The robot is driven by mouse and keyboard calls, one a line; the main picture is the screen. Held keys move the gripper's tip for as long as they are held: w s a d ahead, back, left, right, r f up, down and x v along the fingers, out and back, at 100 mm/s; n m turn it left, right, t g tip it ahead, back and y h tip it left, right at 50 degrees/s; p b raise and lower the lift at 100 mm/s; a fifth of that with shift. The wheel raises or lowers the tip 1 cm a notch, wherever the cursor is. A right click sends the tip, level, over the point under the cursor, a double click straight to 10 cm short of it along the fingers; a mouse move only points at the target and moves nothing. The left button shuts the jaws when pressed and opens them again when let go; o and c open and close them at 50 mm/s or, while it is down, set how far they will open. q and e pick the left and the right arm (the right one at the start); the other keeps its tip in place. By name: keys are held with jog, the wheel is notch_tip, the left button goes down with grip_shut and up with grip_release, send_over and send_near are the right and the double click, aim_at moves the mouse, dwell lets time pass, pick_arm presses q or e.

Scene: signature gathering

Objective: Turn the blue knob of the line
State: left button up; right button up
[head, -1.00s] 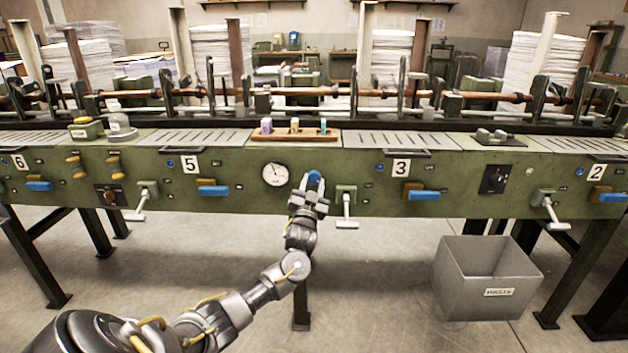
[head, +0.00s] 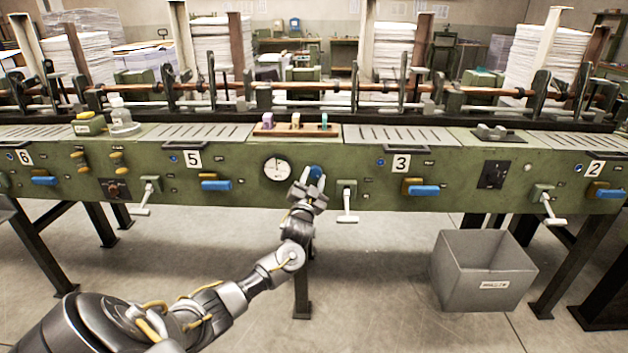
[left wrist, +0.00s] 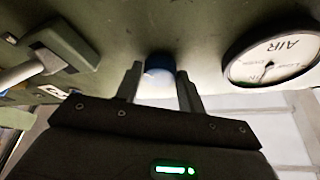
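The blue knob (head: 316,172) is a small round knob on the green front panel of the line, just right of the white air gauge (head: 277,169). My left gripper (head: 313,182) reaches up to it from below, with one finger on each side. In the left wrist view the knob (left wrist: 160,66) fills the gap between the fingertips (left wrist: 160,76), which look closed on its sides. The gauge (left wrist: 275,57) shows there upside down. The fingers partly hide the knob in the head view. My right gripper is in neither view.
A white-handled lever (head: 347,202) sticks out just right of my gripper. Blue handles (head: 216,185) line the panel. A wooden rack (head: 297,130) with small bottles stands on top. A grey waste bin (head: 483,273) is on the floor at right.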

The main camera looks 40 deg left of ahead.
pick_arm(q)
jog(key=o, duration=0.4)
jog(key=shift+w, duration=0.1)
jog(key=shift+c, duration=0.2)
jog(key=v, duration=1.1)
dwell(1.3)
